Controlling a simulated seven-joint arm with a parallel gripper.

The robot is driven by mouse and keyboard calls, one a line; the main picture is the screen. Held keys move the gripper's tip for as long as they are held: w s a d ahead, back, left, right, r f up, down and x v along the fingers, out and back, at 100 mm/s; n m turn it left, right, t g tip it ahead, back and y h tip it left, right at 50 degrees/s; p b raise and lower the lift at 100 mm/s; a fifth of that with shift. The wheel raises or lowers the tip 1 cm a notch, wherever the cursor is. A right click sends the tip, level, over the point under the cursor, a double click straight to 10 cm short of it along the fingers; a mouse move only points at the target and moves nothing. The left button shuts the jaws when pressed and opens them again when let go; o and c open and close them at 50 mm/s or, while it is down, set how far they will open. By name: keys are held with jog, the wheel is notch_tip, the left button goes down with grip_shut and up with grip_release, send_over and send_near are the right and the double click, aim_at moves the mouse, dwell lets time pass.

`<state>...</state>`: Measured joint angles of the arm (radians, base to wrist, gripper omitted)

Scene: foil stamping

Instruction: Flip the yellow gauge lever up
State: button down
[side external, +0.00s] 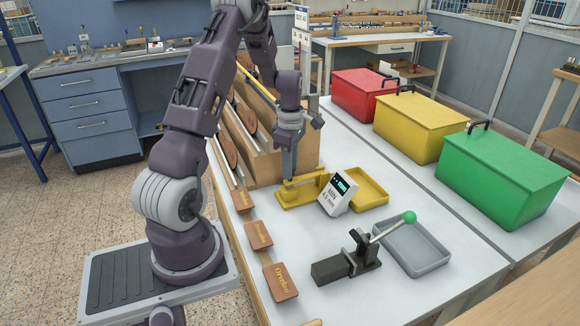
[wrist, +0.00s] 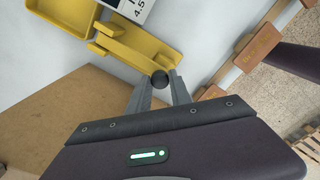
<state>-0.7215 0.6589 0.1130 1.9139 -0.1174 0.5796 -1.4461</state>
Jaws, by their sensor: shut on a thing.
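The yellow gauge (side external: 300,194) stands on the white table beside a tilted white display (side external: 338,194) that shows "MIN" and "4.5 mm". A round dark knob (wrist: 159,79) sits at the lever's near end. My gripper (side external: 287,179) points down over the left end of the gauge. In the wrist view my gripper (wrist: 164,80) has its fingertips on either side of the knob, shut on it.
A wooden rack (side external: 262,165) with brown pieces stands close to my gripper. A dark clamp (side external: 345,265) with a green-ball handle and a grey tray (side external: 414,252) are in front. Brown tags (side external: 258,235) line the left edge.

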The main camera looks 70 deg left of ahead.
jog(key=shift+w+r+g, duration=0.6)
jog(key=shift+r+g, duration=0.2)
jog(key=shift+r, duration=0.05)
jog(key=w+r, duration=0.2)
jog(key=w, duration=1.4)
jog(key=shift+w+a, duration=0.15)
jog(key=shift+w, duration=0.05)
jog(key=shift+w+d, duration=0.15)
jog(key=shift+d, duration=0.05)
jog(key=c, duration=1.2)
grip_release()
jog(key=shift+w, duration=0.15)
jog(key=shift+o, duration=0.2)
